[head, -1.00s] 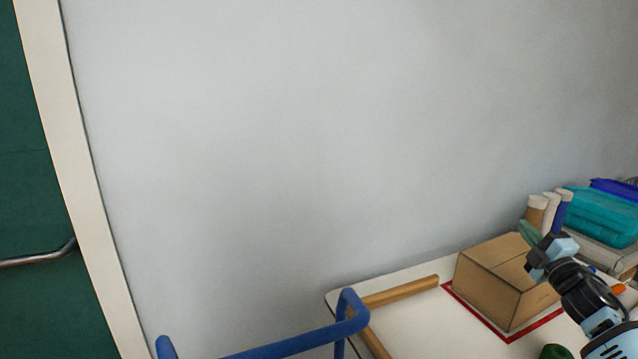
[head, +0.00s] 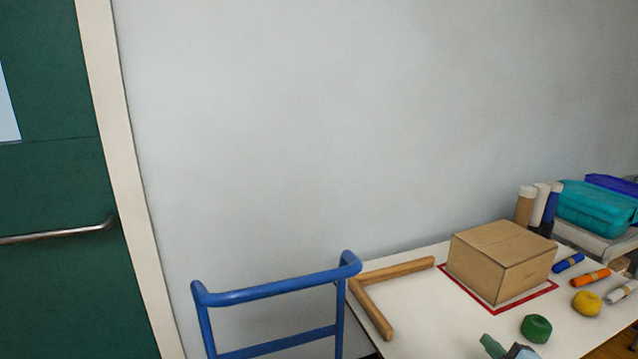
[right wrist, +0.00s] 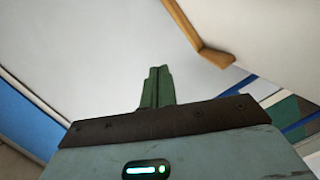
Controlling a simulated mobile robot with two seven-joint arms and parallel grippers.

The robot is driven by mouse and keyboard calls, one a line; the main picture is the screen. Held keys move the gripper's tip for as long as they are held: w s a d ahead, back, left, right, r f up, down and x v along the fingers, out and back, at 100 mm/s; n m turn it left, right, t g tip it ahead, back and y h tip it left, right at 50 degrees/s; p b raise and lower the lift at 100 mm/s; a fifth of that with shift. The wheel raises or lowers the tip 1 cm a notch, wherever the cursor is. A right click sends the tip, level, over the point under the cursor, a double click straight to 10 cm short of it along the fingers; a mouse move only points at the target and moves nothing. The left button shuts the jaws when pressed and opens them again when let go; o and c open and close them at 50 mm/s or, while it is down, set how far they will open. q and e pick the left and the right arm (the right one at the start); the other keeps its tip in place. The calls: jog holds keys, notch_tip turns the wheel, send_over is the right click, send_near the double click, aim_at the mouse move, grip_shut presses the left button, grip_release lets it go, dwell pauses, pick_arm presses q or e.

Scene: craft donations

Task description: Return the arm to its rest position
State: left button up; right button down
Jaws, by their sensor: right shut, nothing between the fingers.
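My right gripper (head: 493,346) shows at the bottom edge of the head view, in front of the table (head: 410,315). Only its greenish fingers and a bit of its body are in the picture; the rest of the arm is cut off. In the right wrist view its fingers (right wrist: 157,88) are together with nothing between them. My left gripper is in neither view.
A closed cardboard box (head: 500,262) stands on a red-outlined area. A blue rail frame (head: 270,290) stands left of the table.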

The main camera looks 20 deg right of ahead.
jog(key=s+a+f+m+g+y, duration=0.1)
jog(key=s+a+f+m+g, duration=0.2)
jog(key=s+a+f, duration=0.7)
jog(key=s+a+f+m+g+y, duration=0.1)
jog(key=s+a+f+m+g, duration=0.1)
jog(key=s+a, duration=0.7)
jog(key=s+a+f+m+g+y, duration=0.2)
jog(key=s+a+f+m, duration=0.2)
jog(key=s+a, duration=0.6)
jog(key=a+f, duration=0.2)
jog(key=a, duration=0.1)
jog(key=shift+s+a+f+g, duration=0.15)
jog(key=shift+s+a+g, duration=0.05)
jog(key=shift+s+g, duration=0.1)
